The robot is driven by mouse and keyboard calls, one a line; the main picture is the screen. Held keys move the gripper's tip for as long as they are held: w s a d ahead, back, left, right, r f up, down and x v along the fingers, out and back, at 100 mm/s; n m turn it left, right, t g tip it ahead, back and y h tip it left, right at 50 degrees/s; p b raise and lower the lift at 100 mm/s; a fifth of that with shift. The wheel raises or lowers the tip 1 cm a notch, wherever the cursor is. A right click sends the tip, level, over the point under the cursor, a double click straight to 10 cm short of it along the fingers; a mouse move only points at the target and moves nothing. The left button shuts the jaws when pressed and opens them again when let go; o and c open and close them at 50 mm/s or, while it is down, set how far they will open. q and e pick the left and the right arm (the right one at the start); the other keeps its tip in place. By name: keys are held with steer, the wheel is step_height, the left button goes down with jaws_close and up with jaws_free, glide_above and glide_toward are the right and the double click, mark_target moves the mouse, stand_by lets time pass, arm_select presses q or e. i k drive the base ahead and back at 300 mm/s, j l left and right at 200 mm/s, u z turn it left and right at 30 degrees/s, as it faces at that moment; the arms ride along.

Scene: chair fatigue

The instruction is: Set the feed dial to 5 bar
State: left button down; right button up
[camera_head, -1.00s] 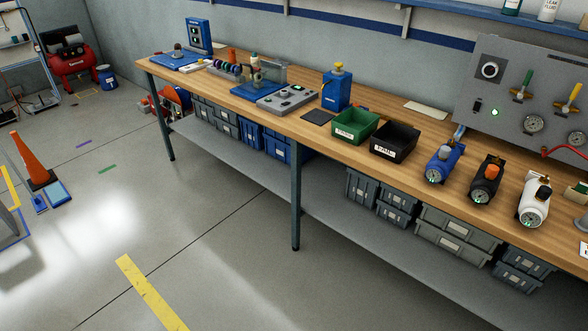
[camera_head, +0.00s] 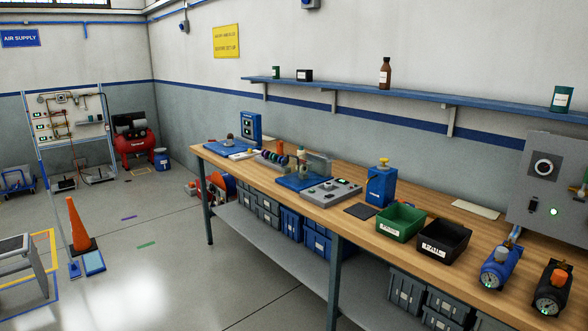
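A grey panel (camera_head: 521,190) stands at the back right of the bench, cut off by the picture's edge. It carries a round black-ringed dial (camera_head: 544,167) and a lit green lamp (camera_head: 553,212). An air supply board (camera_head: 75,128) with pipes, valves and small gauges stands far off at the left, under a blue "AIR SUPPLY" sign (camera_head: 20,38). I cannot tell which dial is the feed dial, and no setting is readable. Neither of my grippers is in view.
A long wooden bench (camera_head: 310,212) runs along the wall, holding a green bin (camera_head: 401,222), a black bin (camera_head: 444,240), and blue and black gauge units. An orange cone (camera_head: 78,222) and a red compressor (camera_head: 134,142) stand left.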

mark_target(544, 167)
steer(key=z, duration=1.7)
